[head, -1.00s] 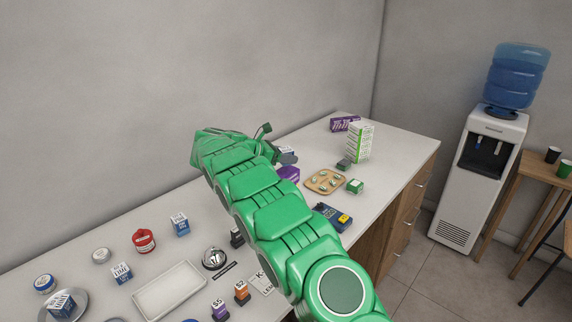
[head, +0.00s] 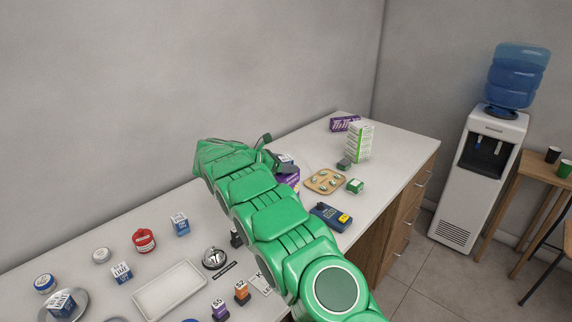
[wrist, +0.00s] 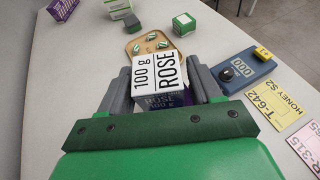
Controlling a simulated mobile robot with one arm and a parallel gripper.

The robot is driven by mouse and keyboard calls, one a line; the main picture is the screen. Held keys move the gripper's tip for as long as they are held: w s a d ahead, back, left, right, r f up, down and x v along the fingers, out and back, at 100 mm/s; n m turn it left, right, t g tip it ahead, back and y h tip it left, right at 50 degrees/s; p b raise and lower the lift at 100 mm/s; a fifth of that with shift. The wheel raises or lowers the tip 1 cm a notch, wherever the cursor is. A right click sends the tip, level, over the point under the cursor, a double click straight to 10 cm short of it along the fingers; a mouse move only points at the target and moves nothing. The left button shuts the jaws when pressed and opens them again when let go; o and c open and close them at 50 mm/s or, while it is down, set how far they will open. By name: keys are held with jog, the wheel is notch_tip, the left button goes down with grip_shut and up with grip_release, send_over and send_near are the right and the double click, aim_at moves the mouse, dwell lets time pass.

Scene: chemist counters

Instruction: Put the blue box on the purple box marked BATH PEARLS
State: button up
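The blue box (wrist: 160,72), with a white face reading "100 g ROSE", sits between the fingers of my gripper (wrist: 163,82) in the wrist view. The fingers appear to press on its two sides. In the head view the box (head: 285,159) shows just beyond my green arm. The purple box (head: 291,179) stands directly below it, partly hidden by my arm; a purple strip (wrist: 187,98) also shows under the blue box in the wrist view. The BATH PEARLS marking is not readable. I cannot tell whether the two boxes touch.
A wooden tray (head: 313,185) with small green-and-white items lies close by, with a small green box (head: 355,186) and a blue device (head: 330,217). A tall green-white stack (head: 359,142) stands farther back. The front-left counter holds several boxes and a white tray (head: 170,290).

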jog(key=shift+o, duration=0.7)
jog(key=shift+a+r, duration=0.1)
jog(key=shift+r, duration=0.1)
jog(key=v, duration=1.1)
jog(key=shift+s+a, duration=0.25)
